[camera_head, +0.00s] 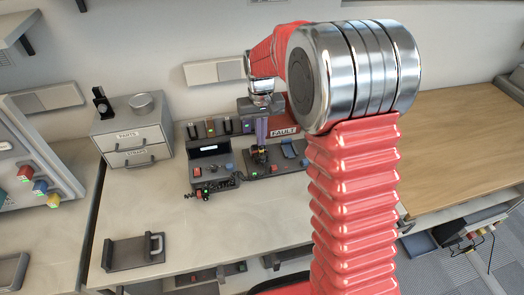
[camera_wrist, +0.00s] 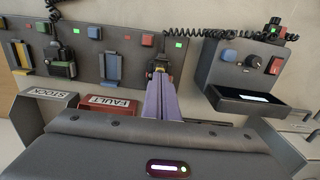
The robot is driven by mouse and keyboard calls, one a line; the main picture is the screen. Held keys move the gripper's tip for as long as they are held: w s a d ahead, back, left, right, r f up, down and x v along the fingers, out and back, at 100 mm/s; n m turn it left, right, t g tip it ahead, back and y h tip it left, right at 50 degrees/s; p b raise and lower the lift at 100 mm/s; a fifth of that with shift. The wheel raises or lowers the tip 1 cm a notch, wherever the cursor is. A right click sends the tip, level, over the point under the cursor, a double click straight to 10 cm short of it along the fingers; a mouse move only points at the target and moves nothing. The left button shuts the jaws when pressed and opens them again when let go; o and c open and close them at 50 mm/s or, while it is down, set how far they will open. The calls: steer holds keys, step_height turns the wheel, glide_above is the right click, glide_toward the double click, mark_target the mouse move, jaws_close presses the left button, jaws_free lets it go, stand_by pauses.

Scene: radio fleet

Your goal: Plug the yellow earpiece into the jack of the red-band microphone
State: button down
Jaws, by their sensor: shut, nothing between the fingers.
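My gripper (camera_head: 261,128) reaches down over the bench device from behind my red arm. In the wrist view its long purple-grey fingers (camera_wrist: 163,98) are shut together, with nothing visible between them. Just beyond the tips is a small dark item with yellow and red parts (camera_wrist: 158,66); it also shows in the head view (camera_head: 258,153). I cannot tell whether the fingers touch it or whether it bears the yellow earpiece. A black microphone-like piece with a coiled cord and a trace of red (camera_wrist: 273,31) stands on the display unit. Its jack cannot be made out.
A dock panel (camera_wrist: 125,38) holds a green-and-black item (camera_wrist: 61,62). FAULT (camera_wrist: 108,106) and STOCK (camera_wrist: 47,98) bins stand close to my gripper.

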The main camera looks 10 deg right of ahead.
steer(key=shift+f, duration=0.25)
stand_by(0.5)
steer(key=shift+r, duration=0.15)
steer(key=shift+r, duration=1.35)
steer(key=shift+r, duration=0.15)
step_height(320, 180, up, 14)
steer(key=shift+f, duration=0.25)
steer(key=shift+w, duration=0.1)
